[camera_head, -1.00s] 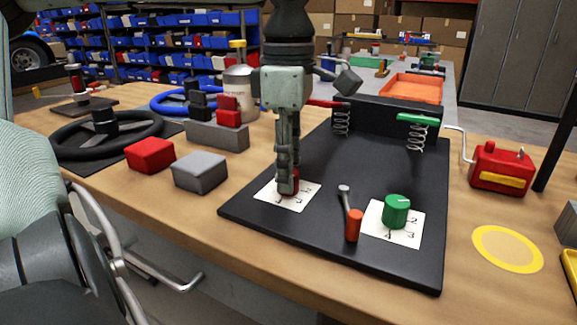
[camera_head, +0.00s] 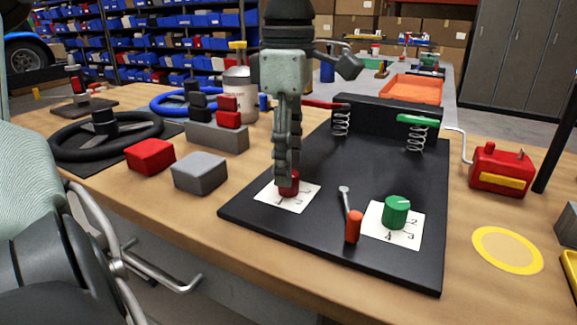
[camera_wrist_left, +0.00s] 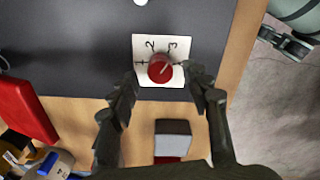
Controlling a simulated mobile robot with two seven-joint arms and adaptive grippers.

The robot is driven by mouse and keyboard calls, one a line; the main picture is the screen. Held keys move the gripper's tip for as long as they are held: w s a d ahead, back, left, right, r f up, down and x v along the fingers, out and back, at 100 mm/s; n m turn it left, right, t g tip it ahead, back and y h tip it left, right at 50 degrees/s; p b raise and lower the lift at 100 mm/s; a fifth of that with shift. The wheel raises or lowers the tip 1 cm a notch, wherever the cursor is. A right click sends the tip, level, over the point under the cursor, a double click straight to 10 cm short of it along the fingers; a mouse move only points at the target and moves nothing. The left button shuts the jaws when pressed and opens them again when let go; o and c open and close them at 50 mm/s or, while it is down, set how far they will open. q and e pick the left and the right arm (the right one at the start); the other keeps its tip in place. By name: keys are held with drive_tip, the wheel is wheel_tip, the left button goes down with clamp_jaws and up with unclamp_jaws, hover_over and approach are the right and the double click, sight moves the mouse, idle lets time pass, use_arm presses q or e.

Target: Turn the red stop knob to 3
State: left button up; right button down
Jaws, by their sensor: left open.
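The red knob (camera_head: 290,188) sits on a white number card (camera_head: 298,203) at the near left of the black board. In the left wrist view the red knob (camera_wrist_left: 160,70) shows from above, and its pale pointer line points up and right, roughly toward the 3. The numbers 1, 2 and 3 show around it. My left gripper (camera_head: 284,180) points down at the knob and hides part of it in the head view. In the wrist view its two fingers are open, one on each side of the knob, with gaps to it. My right gripper is out of view.
A green knob (camera_head: 396,213) on its own card and an orange-tipped lever (camera_head: 353,227) stand to the right on the black board (camera_head: 330,240). Springs stand at the back. Red (camera_head: 151,156) and grey (camera_head: 200,173) blocks lie left. A red crank box (camera_head: 500,170) stands right.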

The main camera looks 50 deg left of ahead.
use_arm(q)
wheel_tip(320, 180, up, 10)
idle(0.3)
idle(0.5)
